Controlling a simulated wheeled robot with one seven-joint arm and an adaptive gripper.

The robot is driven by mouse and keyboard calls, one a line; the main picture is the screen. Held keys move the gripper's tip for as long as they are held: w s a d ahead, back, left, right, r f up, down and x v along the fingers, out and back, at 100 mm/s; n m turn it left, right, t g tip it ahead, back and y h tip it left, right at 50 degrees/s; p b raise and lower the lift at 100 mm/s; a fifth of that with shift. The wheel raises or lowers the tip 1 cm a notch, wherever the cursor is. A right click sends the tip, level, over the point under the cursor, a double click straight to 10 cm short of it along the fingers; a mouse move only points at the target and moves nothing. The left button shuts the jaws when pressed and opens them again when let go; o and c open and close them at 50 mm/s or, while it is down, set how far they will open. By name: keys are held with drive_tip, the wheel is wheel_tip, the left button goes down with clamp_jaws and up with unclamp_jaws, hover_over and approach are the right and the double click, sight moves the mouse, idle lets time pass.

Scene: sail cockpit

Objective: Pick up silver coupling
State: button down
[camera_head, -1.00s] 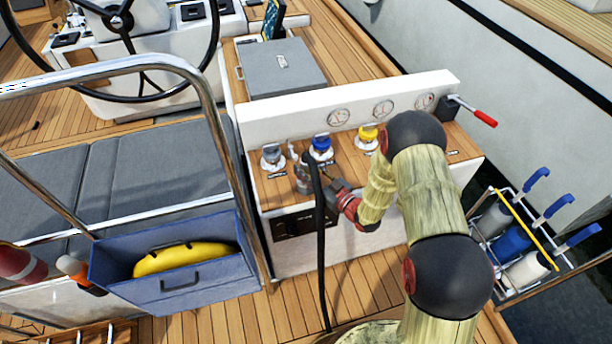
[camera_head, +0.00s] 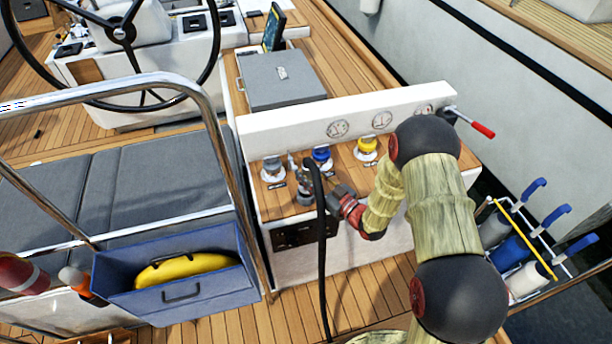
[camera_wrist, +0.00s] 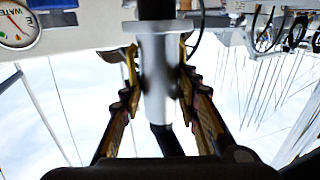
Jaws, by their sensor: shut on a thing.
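The silver coupling (camera_wrist: 158,80) is a smooth metal cylinder in the middle of the wrist view, with black parts at both ends. My gripper (camera_wrist: 158,58) is shut on it, one finger on each side. In the head view the coupling (camera_head: 305,186) is small and partly hidden by the black hose (camera_head: 321,255). My gripper (camera_head: 322,196) reaches it from the right, above the front of the wooden console top. I cannot tell whether the coupling touches the console.
Grey-capped (camera_head: 272,170), blue-capped (camera_head: 322,157) and yellow-capped (camera_head: 367,149) fittings stand on the console close behind. A white gauge panel (camera_head: 290,125) rises behind them. A steel rail (camera_head: 222,140) and a blue bin (camera_head: 200,292) are to the left. The hose hangs in front of the console.

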sight(312, 170)
drive_tip(key=r, duration=0.1)
drive_tip(key=s+d+r, duration=0.1)
drive_tip(key=s+r+p, duration=0.1)
drive_tip(key=r, duration=0.1)
drive_tip(key=shift+s+d+r, duration=0.1)
drive_tip(key=shift+s+d, duration=0.1)
drive_tip(key=shift+d, duration=0.15)
drive_tip(key=s+d+r+p, duration=0.4)
drive_tip(key=s+r, duration=0.3)
drive_tip(key=s, duration=0.1)
drive_tip(key=shift+s+d+r, duration=0.15)
drive_tip(key=shift+s+d, duration=0.05)
drive_tip(key=shift+d, duration=0.15)
drive_tip(key=shift+d, duration=0.1)
idle(0.7)
